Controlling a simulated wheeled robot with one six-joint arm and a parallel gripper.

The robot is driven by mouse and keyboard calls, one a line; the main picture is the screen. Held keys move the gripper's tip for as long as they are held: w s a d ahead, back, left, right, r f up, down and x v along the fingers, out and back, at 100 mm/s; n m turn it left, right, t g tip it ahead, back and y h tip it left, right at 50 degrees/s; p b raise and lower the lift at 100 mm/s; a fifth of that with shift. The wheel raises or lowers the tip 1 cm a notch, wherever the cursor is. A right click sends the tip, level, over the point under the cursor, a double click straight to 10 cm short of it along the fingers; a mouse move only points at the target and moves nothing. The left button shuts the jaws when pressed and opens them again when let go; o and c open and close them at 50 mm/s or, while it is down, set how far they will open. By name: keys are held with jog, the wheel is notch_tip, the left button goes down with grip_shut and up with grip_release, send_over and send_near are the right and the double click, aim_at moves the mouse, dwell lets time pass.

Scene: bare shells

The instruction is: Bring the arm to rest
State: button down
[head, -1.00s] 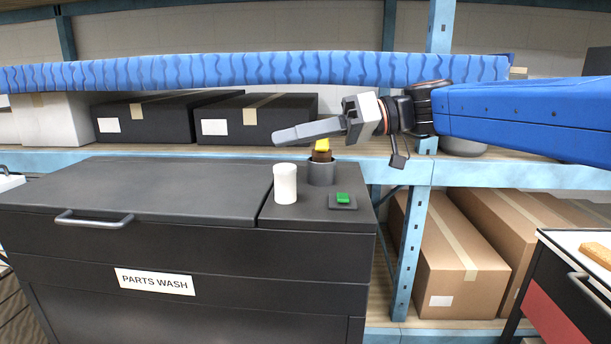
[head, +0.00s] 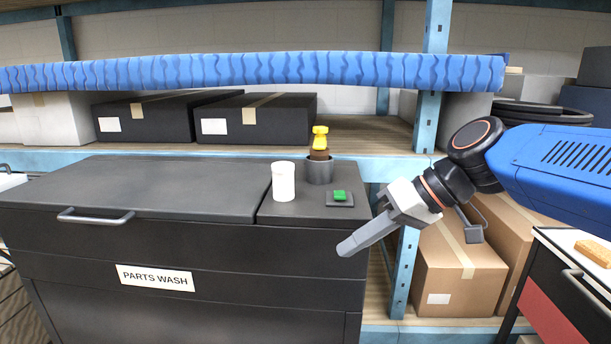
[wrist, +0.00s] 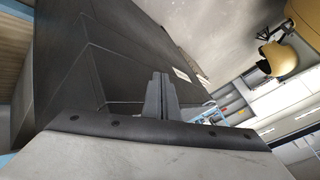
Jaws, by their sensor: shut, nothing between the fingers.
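My gripper (head: 343,250) is shut and empty in the head view. It points down and to the left, in front of the right end of the black parts wash cabinet (head: 60,190). My blue arm reaches in from the right edge. In the wrist view my gripper's fingers (wrist: 157,78) lie together with nothing between them.
A blue shelf post (head: 405,270) and cardboard boxes (head: 455,245) are close behind my wrist.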

jog(key=s+d+f+m+t+h, duration=0.1)
jog(key=s+d+f+m+h, duration=0.2)
jog(key=d+f, duration=0.5)
jog(key=s+d+f+m+t+h, duration=0.1)
jog(key=s+d+f+m+h, duration=0.2)
jog(key=s+d+f+h, duration=0.3)
jog(key=d+f, duration=0.3)
jog(key=d, duration=0.3)
jog(key=shift+s+f+t, duration=0.25)
jog(key=shift+s+t, duration=0.05)
jog(key=shift+s, duration=0.1)
jog(key=shift+d, duration=0.1)
